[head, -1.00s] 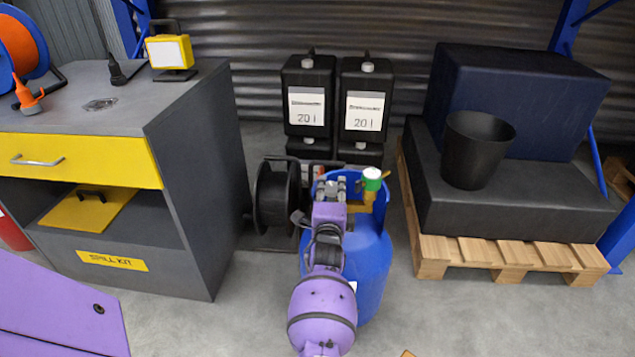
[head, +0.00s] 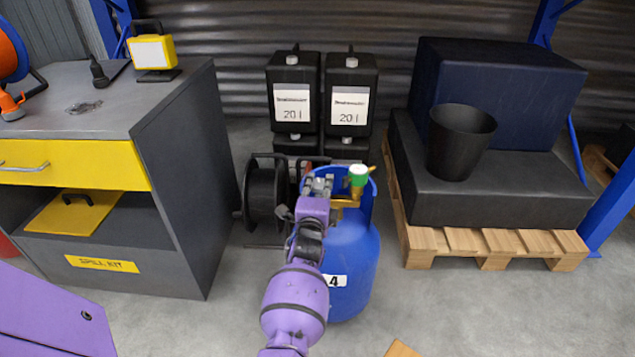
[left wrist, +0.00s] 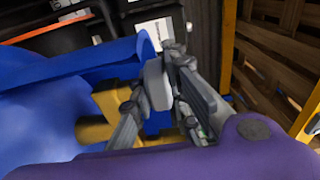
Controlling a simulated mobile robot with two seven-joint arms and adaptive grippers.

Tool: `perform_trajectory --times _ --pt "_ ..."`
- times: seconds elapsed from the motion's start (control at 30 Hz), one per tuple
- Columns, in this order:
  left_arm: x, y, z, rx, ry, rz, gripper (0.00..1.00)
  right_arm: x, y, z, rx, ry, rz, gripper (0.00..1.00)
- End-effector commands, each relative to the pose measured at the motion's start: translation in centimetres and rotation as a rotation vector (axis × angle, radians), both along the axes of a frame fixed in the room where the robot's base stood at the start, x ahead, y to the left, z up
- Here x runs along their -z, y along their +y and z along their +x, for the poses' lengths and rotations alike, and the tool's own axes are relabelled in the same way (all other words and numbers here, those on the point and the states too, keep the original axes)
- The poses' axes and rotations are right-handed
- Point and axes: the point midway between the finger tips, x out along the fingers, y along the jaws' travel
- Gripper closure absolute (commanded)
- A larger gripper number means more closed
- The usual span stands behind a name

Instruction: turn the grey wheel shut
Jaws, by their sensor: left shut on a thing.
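A blue gas cylinder (head: 352,258) with a label "4" stands upright on the floor in the middle of the head view. Brass valve parts and a green-and-white knob (head: 358,175) show at its top. My left gripper (head: 318,187) is at the valve, left of that knob. In the left wrist view its two fingers (left wrist: 157,82) are shut on the pale grey wheel (left wrist: 156,88), beside the yellow brass valve body (left wrist: 112,100). In the head view the wheel is hidden by my gripper. My right gripper is not in view.
A black hose reel (head: 264,195) stands close behind the cylinder on the left. A grey cabinet (head: 180,180) is at left. Black 20 l containers (head: 294,95) stand behind. A wooden pallet (head: 480,243) with dark blocks and a black bucket (head: 460,140) is at right.

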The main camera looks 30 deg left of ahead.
Motion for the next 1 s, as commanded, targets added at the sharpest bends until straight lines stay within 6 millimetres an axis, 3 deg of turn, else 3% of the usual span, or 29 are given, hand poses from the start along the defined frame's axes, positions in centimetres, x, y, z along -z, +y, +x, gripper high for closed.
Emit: perform_trajectory --times 0.2,0.37,0.7,1.0 --pt "-0.6 0.3 -0.1 0.163 0.004 0.014 1.0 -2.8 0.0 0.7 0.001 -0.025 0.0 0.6" --pt "-0.3 0.4 -0.1 0.307 0.006 0.013 1.0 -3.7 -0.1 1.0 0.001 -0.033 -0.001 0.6" --pt "0.3 0.2 -0.1 0.571 0.006 0.007 1.0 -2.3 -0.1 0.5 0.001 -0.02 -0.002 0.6" --pt "0.2 0.1 0.0 0.703 0.003 0.002 1.0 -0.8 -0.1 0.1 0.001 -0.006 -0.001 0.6"
